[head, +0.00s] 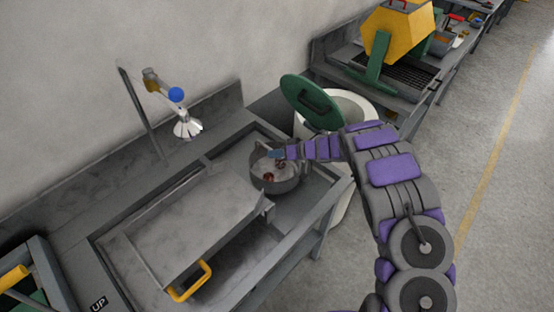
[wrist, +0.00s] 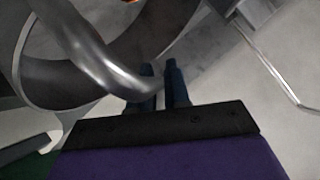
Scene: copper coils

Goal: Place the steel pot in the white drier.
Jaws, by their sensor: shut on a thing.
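The steel pot (head: 275,187) is at the right end of the grey sink bench, with a few reddish-copper pieces (head: 268,177) inside. My gripper (head: 276,154) is at the pot's far rim. In the wrist view, my gripper's dark fingers (wrist: 162,88) are closed at the pot's curved metal handle (wrist: 95,50), beside the pot's wall (wrist: 50,85). The exact contact is partly hidden by the handle. The white drier (head: 352,104) stands just beyond the bench's right end. Its green lid (head: 312,102) is raised and tilted; my arm hides part of the drier.
The sink bench (head: 75,236) has a metal panel (head: 185,225) with a yellow handle (head: 190,283). A shower head (head: 187,126) hangs above the bench. A yellow and green machine (head: 395,35) stands behind the drier. Open floor (head: 500,190) lies to the right.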

